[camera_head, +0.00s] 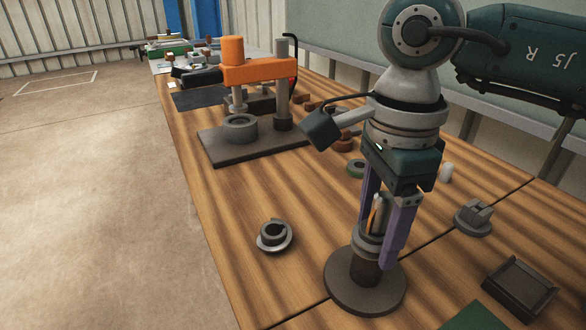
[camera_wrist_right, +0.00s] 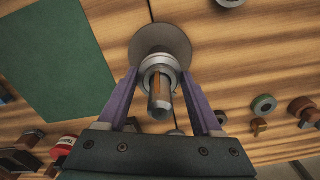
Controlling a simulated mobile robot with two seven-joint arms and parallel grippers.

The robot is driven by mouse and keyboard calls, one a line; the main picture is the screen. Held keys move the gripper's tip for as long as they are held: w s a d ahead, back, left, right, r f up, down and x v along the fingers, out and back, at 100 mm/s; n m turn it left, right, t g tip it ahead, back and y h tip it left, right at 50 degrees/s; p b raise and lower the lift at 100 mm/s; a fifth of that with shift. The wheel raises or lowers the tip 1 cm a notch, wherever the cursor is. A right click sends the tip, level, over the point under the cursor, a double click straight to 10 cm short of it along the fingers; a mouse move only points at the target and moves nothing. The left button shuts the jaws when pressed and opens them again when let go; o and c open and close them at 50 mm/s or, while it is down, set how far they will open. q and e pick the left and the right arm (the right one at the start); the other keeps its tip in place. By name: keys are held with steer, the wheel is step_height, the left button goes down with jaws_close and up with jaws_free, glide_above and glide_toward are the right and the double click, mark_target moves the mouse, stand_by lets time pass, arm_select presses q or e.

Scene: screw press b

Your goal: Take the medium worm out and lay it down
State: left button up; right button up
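A round dark stand (camera_head: 358,290) stands upright at the table front; it also shows in the wrist view (camera_wrist_right: 160,38). On it is a grey collared part (camera_head: 366,243) with a narrower upright shaft; it also shows in the wrist view (camera_wrist_right: 158,66). This may be the medium worm, but I cannot confirm it. My right gripper (camera_head: 380,250) points down with its purple fingers on either side of this part. In the wrist view the fingertips lie close to the collar's sides; contact is unclear. My left gripper is not in view.
An orange press (camera_head: 258,70) on a grey base stands further back. A grey slotted collar (camera_head: 274,236) lies left of the stand. A grey block on a disc (camera_head: 474,216) and a dark square tray (camera_head: 520,288) are to the right. Bare wood lies between them.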

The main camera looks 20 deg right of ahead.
jaws_close()
stand_by(1.0)
